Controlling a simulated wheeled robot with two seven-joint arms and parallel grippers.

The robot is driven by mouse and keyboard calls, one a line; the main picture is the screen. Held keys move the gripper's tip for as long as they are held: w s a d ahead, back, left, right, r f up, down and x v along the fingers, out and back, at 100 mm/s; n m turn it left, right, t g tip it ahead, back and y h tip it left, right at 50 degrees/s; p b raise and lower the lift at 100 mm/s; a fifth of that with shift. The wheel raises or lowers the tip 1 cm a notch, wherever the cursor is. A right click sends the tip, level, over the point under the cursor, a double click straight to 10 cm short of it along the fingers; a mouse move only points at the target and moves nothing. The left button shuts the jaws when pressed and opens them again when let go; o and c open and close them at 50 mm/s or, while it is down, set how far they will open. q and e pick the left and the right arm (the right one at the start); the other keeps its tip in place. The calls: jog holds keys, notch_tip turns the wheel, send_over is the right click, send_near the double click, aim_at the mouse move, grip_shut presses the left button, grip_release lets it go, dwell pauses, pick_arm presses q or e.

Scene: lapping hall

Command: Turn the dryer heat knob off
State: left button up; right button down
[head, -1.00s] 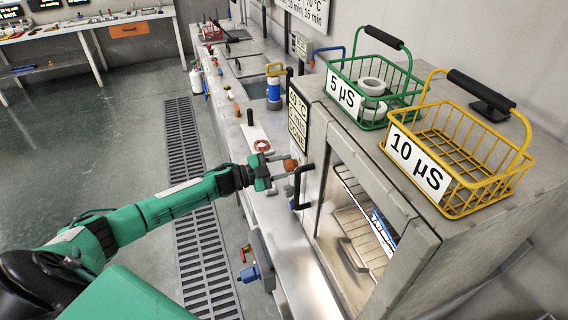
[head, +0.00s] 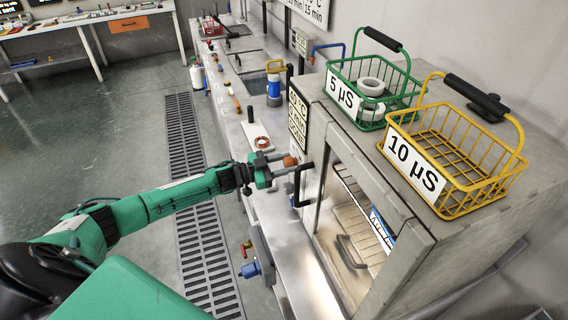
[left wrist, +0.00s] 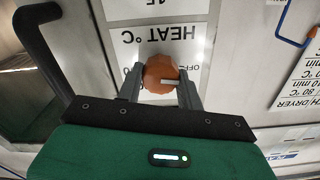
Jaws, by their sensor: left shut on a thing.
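The dryer (head: 395,235) is a grey box with a glass door on the right in the head view. Its heat knob (left wrist: 160,73) is orange with a pale pointer bar, under a "HEAT °C" label that appears upside down in the left wrist view. The knob also shows in the head view (head: 290,161). My left gripper (left wrist: 161,80) is shut on the knob, one finger on each side. The pointer bar lies about level in the wrist picture, pointing right; part of the dial, including an "OFF" mark, is partly covered. My right gripper is not in view.
The black door handle (head: 303,185) stands close beside my left gripper. A green basket (head: 345,97) and a yellow basket (head: 416,165) sit on top of the dryer. A steel counter (head: 240,125) runs back along the wall; the floor to the left is clear.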

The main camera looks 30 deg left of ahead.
pick_arm(q)
jog(key=o, duration=1)
jog(key=shift+a, duration=0.1)
jog(key=shift+s+a+f, duration=0.1)
jog(key=shift+s+a, duration=0.1)
jog(key=b+v, duration=0.5)
jog(key=v, duration=0.8)
jog(key=shift+s, duration=0.1)
